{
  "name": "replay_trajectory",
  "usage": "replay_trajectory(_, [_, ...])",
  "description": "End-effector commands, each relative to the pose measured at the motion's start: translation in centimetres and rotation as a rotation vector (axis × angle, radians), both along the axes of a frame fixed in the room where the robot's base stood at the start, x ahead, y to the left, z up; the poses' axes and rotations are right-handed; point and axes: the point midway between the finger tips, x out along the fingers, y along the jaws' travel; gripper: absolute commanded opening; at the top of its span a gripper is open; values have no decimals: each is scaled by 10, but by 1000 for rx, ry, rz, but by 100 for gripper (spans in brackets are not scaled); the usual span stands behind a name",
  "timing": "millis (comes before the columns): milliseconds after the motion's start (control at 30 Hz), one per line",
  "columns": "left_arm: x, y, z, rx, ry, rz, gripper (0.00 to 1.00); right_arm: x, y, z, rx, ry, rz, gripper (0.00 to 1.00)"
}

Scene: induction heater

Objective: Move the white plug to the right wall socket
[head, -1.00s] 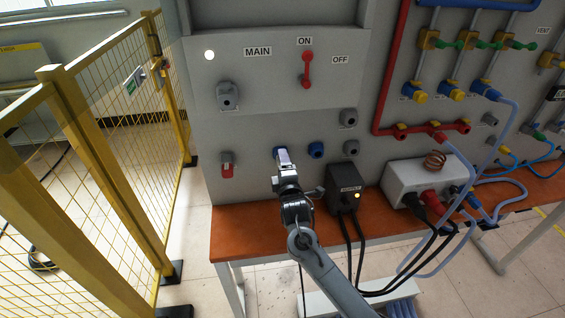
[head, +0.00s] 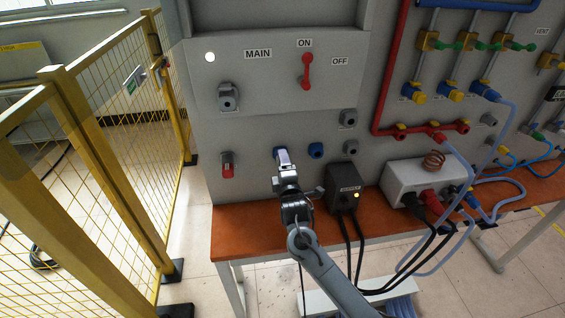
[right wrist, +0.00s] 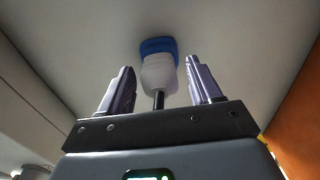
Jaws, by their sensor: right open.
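The white plug (right wrist: 159,75) sits in a blue wall socket (right wrist: 158,46), its dark cable end toward me in the right wrist view. In the head view this is the left of two blue sockets, mostly hidden behind my gripper. The right blue wall socket (head: 316,150) is empty, a short way to the right. My right gripper (right wrist: 161,88) is open, with one finger on each side of the plug and visible gaps between. It also shows in the head view (head: 282,160), up at the panel. My left gripper is not in view.
A black box (head: 344,191) with a lit lamp stands on the orange table (head: 245,228) just right of my right arm. A grey socket (head: 348,118) is above the blue ones. A white box (head: 405,173) with cables is further right. A yellow fence (head: 105,150) stands left.

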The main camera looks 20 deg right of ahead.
Motion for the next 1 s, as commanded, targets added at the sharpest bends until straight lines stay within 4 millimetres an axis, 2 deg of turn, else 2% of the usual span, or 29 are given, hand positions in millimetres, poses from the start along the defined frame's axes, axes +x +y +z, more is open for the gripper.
replay_trajectory(833, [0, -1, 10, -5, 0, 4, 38, 0, 0, 0, 0, 0, 0, 64])
replay_trajectory(867, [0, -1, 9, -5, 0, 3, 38, 0, 0, 0, 0, 0, 0, 62])
replay_trajectory(1000, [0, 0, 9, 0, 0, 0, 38, 0, 0, 0, 0, 0, 0, 41])
